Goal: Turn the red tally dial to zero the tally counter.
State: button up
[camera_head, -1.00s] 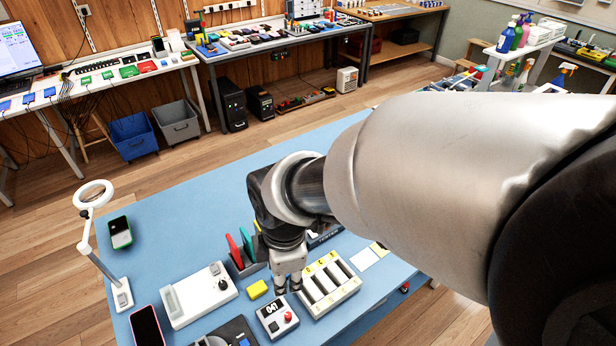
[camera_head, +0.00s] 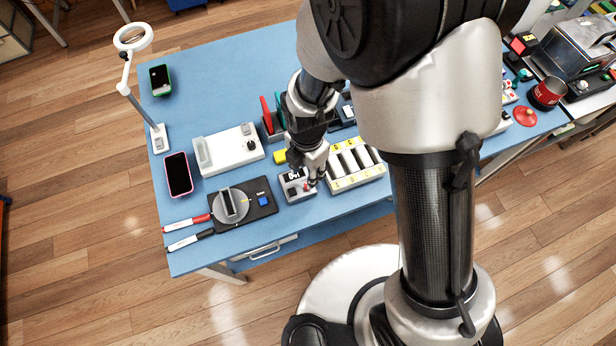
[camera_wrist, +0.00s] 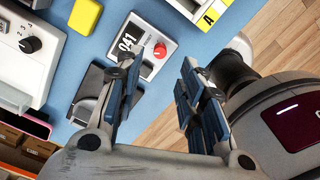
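The tally counter (camera_head: 297,186) is a small pale box near the front edge of the blue table. In the wrist view the tally counter (camera_wrist: 143,42) has a dark display that seems to read 041. Its red tally dial (camera_wrist: 160,50) is a small round knob, which also shows in the head view (camera_head: 307,188). My gripper (camera_head: 314,181) points down over the counter's right side. In the wrist view my gripper (camera_wrist: 161,66) is open, with the dial in line with the gap between its fingertips. I cannot tell its height above the dial.
A white slotted tray (camera_head: 352,165) stands close on the counter's right, and a yellow block (camera_head: 280,157) lies behind it. A black pad with a grey round turntable (camera_head: 229,203) is on the left. Red and green upright pieces (camera_head: 266,118) stand behind.

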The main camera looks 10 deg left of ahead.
notch_tip(320, 180, down, 7)
jog(key=shift+f+b, duration=0.15)
jog(key=shift+b, duration=0.7)
jog(key=shift+c, duration=0.3)
grip_shut()
